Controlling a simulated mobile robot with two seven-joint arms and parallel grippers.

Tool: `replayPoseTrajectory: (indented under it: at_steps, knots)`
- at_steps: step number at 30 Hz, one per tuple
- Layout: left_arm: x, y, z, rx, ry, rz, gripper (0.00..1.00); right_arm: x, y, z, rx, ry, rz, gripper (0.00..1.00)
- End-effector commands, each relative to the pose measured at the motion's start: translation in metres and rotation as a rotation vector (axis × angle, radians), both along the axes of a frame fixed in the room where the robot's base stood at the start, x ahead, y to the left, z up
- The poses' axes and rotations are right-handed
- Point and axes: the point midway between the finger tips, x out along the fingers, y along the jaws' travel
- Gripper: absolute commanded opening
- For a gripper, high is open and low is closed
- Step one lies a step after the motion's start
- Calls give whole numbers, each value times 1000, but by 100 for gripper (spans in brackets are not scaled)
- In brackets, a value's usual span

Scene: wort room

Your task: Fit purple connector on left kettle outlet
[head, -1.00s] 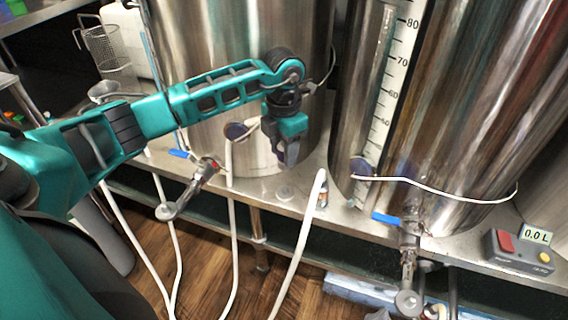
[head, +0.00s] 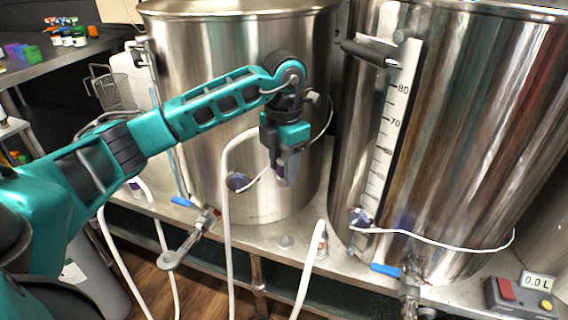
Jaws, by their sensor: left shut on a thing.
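My left gripper (head: 287,178) hangs fingers-down in front of the left kettle (head: 185,90). It is shut on the end of a white hose (head: 227,210), which rises from below and bends over into the jaws. A small purple patch between the fingers looks like the purple connector (head: 281,169), mostly hidden by them. The left kettle outlet (head: 170,260) is the metal pipe and valve with a blue handle (head: 181,201), low and left of the gripper. The outlet's open end is well apart from the connector. My right gripper is not in view.
The right kettle (head: 450,140) has a scale, a blue-handled valve (head: 385,269) and a white cable. A round dark probe (head: 238,182) sits on the left kettle. Another white hose (head: 310,270) stands by the shelf edge. A display box (head: 522,296) is at right.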

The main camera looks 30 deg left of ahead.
Motion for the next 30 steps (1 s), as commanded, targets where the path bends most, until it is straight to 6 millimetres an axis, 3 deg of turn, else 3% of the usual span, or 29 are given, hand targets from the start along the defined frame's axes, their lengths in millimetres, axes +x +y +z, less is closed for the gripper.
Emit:
replayPoseTrajectory:
  at_steps: [21, 30]
  knots:
    - [0, 0, 43, 1, -1, 0, 5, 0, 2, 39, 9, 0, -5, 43]
    - [0, 0, 44, 0, -1, 0, 5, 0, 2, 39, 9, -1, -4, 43]
